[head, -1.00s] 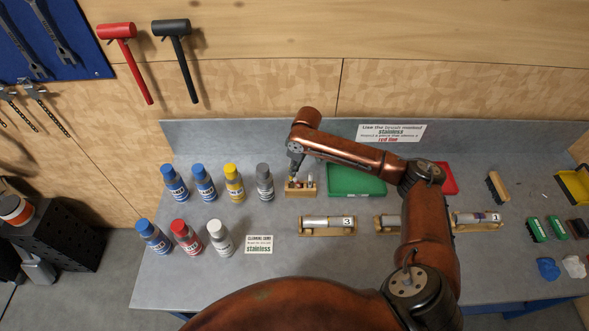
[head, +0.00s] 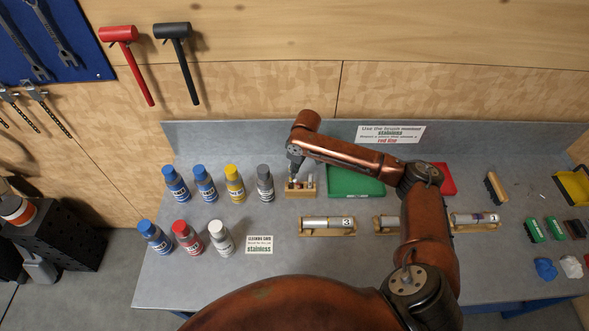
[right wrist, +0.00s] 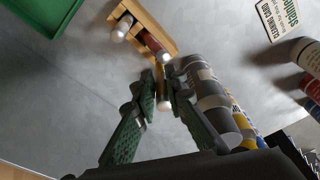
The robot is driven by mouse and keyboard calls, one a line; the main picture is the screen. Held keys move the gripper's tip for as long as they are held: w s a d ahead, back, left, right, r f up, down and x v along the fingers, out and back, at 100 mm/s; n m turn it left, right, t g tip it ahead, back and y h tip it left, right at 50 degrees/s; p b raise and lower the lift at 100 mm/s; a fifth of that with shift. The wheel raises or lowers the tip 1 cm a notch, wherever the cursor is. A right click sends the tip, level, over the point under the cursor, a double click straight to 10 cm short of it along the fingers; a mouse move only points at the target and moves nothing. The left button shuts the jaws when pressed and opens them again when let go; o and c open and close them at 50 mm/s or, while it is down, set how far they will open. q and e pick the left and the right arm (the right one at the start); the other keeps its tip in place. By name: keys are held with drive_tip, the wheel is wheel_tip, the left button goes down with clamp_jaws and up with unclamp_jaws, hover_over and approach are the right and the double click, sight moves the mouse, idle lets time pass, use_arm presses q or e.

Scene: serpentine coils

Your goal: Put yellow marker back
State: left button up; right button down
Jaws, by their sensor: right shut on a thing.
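A small wooden marker holder (head: 300,191) stands on the bench between the grey-capped bottle and the green tray. It also shows in the right wrist view (right wrist: 137,20), with a white-ended marker (right wrist: 122,28) and a red marker (right wrist: 153,43) in its slots. My right gripper (right wrist: 163,82) is shut on the yellow marker (right wrist: 161,74) at the near end of the holder. Whether the marker's lower end is inside a slot is hidden. In the head view my right gripper (head: 294,168) is directly over the holder's left end. My left gripper is not in view.
Grey-capped bottle (head: 265,184) stands close left of the holder, among several bottles. The green tray (head: 355,181) lies close right. A wooden cradle with a numbered cylinder (head: 327,223) is in front. A cleaning card (head: 259,244) lies near the bottles.

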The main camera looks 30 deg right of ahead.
drive_tip(key=shift+f, duration=0.2)
drive_tip(key=shift+f, duration=0.65)
drive_tip(key=c, duration=1.9)
unclamp_jaws()
